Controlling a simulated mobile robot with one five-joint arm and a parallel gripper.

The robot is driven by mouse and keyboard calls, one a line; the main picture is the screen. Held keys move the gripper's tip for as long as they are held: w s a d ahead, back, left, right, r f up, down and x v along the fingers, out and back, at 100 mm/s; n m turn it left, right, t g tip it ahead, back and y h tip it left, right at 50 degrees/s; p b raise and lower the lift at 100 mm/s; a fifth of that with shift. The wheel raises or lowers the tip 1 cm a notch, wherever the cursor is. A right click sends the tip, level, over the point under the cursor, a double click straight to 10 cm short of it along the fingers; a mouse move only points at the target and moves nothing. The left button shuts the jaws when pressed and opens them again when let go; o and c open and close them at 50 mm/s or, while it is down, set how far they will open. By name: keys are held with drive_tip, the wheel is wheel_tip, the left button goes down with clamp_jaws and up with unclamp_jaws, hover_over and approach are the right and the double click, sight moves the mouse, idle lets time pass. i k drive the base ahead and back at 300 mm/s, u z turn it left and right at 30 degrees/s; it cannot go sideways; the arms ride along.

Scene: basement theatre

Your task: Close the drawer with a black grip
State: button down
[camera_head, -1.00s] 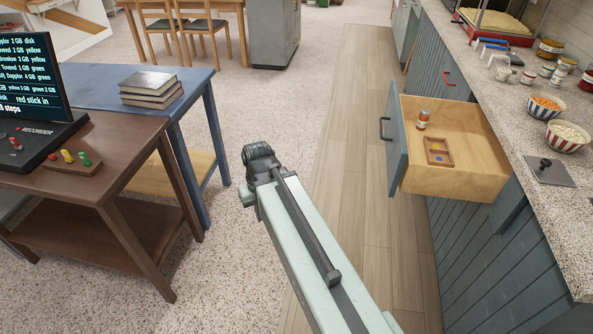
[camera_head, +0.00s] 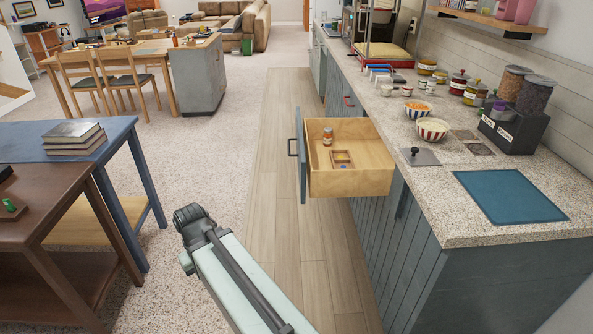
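The open drawer (camera_head: 350,183) sticks out to the left from the grey-blue counter cabinet. Its front panel carries a black grip (camera_head: 292,147) on the left side. Inside lie a small jar (camera_head: 327,136) with an orange-red lid and a small wooden divided tray (camera_head: 341,158). My arm reaches up from the bottom of the picture, and its end, my gripper (camera_head: 192,218), is over the carpet, left of the drawer and apart from it. The fingers cannot be made out clearly, and nothing shows held in it.
A brown table (camera_head: 50,215) and a blue table (camera_head: 125,130) with stacked books (camera_head: 74,138) stand at the left. The stone countertop (camera_head: 470,210) holds bowls, jars and a blue mat (camera_head: 510,196). The wood-plank floor strip (camera_head: 275,190) beside the drawer is clear.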

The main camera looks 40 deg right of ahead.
sight(376, 166)
drive_tip(key=u, duration=0.45)
drive_tip(key=i, duration=1.2)
drive_tip(key=u, duration=0.05)
